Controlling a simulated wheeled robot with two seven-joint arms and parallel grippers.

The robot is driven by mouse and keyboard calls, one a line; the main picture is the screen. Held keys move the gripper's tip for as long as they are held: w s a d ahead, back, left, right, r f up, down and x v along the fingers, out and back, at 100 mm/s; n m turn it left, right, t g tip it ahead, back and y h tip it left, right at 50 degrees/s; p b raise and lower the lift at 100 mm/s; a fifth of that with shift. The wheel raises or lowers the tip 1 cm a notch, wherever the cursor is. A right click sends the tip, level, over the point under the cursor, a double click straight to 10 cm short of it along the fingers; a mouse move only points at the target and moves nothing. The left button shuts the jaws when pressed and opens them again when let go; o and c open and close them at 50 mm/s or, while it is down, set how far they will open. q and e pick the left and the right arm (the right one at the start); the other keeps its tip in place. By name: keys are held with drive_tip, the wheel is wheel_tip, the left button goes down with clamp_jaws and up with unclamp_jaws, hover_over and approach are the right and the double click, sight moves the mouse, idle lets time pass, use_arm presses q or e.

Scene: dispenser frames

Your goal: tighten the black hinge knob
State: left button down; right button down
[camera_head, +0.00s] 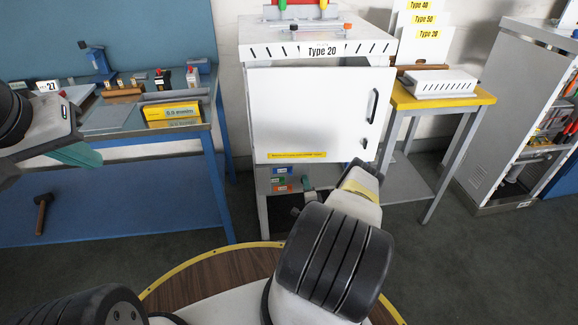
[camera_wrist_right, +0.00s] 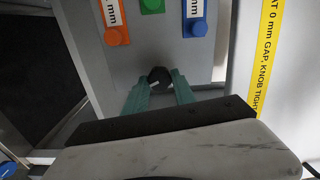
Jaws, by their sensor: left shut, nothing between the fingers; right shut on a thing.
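The black hinge knob (camera_wrist_right: 158,75) is on the grey lower panel of the Type 20 dispenser, below the coloured buttons. My right gripper (camera_wrist_right: 160,86) is shut on the knob, one teal finger on each side of it. A small white mark shows on the knob. In the head view my right arm reaches to the lower front of the dispenser, hiding part of it. My left gripper (camera_head: 79,155) is at the left edge of the head view, shut and empty, in front of the blue workbench and far from the knob.
The white door panel (camera_head: 318,112) with a black handle and yellow label strip covers the dispenser's upper front. The blue bench (camera_head: 110,205) stands left, with a hammer (camera_head: 42,212) on its lower shelf. A yellow-topped table (camera_head: 440,98) and a grey cabinet (camera_head: 517,120) stand right.

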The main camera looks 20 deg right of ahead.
drive_tip(key=shift+f+m, duration=0.1)
drive_tip(key=shift+m, duration=2.1)
drive_tip(key=shift+s, duration=0.1)
drive_tip(key=c, duration=1)
unclamp_jaws()
drive_tip(key=shift+c, duration=0.2)
drive_tip(key=v, duration=0.7)
drive_tip(key=shift+s, duration=0.35)
drive_tip(key=shift+s, duration=0.1)
